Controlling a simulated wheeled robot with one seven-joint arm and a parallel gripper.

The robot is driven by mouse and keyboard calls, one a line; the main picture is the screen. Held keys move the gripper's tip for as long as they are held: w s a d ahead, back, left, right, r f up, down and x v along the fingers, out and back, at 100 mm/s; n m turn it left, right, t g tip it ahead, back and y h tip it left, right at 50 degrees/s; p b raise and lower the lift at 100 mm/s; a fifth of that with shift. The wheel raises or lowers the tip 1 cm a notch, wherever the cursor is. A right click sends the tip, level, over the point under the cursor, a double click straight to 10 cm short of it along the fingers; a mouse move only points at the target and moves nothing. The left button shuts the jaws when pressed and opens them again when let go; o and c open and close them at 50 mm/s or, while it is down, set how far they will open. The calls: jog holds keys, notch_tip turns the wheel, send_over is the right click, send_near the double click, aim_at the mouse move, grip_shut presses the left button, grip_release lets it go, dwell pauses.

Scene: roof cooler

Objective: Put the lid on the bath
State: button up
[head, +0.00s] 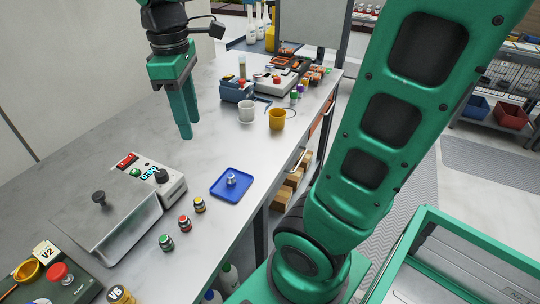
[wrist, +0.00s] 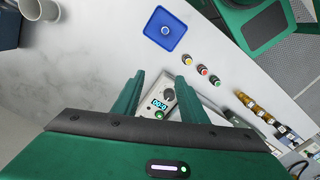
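The bath (head: 128,232) is a silver metal box at the left of the bench, with a control unit (head: 170,188) at its far end carrying a lit display and a black knob. A flat metal lid (head: 118,207) with a black knob lies over the bath's top; I cannot tell whether it is fully seated. My gripper (head: 186,136) points down above the bench, beyond the control unit, apart from the lid and empty. In the wrist view its fingers (wrist: 160,76) are apart, with the control unit (wrist: 154,99) showing between them. The bath is hidden there behind the gripper body.
A blue tray (head: 219,192) holds a small metal piece. Several capped vials (head: 185,223) stand right of the bath. White (head: 246,116) and yellow (head: 277,120) cups and a blue box (head: 236,93) stand farther back. A device with a red button (head: 60,275) is front left.

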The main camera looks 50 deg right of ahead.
jog(key=s+d+f+m, duration=0.5)
jog(key=s+d+m, duration=0.1)
jog(key=s+m, duration=0.1)
jog(key=s+d+f+m, duration=0.5)
jog(key=s+d+m, duration=0.2)
jog(key=s, duration=0.2)
jog(key=shift+s+d+f+m, duration=0.15)
jog(key=shift+s+m, duration=0.25)
